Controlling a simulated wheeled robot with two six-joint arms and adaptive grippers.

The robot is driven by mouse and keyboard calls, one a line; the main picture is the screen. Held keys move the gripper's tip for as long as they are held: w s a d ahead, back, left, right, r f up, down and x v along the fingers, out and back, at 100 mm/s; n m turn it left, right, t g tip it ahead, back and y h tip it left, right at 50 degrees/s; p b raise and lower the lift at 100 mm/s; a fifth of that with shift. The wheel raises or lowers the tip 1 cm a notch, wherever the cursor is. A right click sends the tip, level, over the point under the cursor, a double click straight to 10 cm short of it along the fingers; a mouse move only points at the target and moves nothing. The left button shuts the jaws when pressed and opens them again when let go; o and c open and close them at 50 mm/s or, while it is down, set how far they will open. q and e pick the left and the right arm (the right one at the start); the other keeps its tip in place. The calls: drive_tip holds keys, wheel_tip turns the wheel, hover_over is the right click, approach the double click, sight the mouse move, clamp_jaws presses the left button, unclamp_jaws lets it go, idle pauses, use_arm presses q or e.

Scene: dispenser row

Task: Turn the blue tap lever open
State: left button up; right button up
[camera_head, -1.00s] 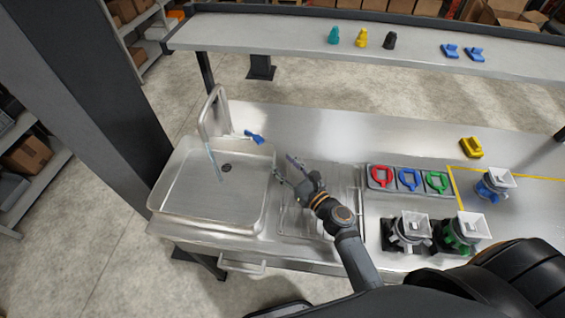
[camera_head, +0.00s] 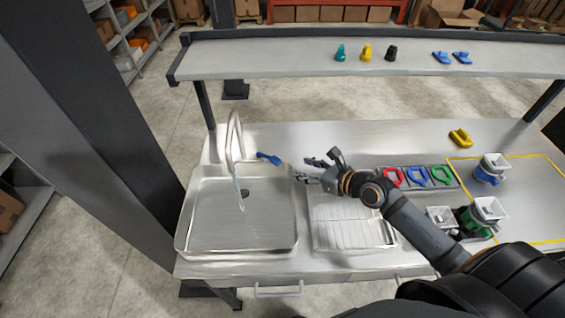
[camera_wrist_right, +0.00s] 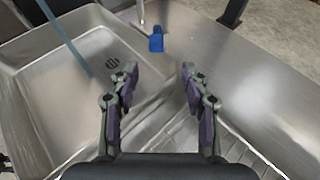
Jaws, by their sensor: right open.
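The blue tap lever (camera_head: 269,158) sticks out to the right from the base of the metal tap (camera_head: 234,135) at the sink's back edge. It shows in the right wrist view (camera_wrist_right: 156,40), ahead of my fingers and roughly in line with the gap between them. My right gripper (camera_head: 308,169) is open and empty, to the right of the lever and apart from it. It shows at close range in the right wrist view (camera_wrist_right: 158,72). A thin pale-blue streak, like water, runs from the spout into the sink (camera_head: 215,247). My left gripper is not in view.
A ribbed drainboard (camera_head: 340,236) lies right of the sink, below my right arm. Farther right are a tray with red, blue and green loops (camera_head: 417,177), hopper-topped dispensers (camera_head: 491,168) and a yellow piece (camera_head: 460,138). A raised shelf (camera_head: 290,62) spans the back.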

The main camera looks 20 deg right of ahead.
sight(277, 160)
drive_tip(key=x, duration=0.8)
drive_tip(key=shift+w+a, duration=0.25)
drive_tip(key=shift+a, duration=0.15)
drive_tip(key=shift+w+a+f, duration=0.1)
drive_tip(key=shift+w+f, duration=0.05)
drive_tip(key=shift+a, duration=0.1)
drive_tip(key=c, duration=0.7)
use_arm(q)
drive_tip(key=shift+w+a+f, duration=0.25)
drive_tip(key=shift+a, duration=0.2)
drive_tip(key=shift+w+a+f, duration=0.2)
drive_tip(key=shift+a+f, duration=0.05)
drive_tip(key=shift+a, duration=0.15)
use_arm(e)
clamp_jaws()
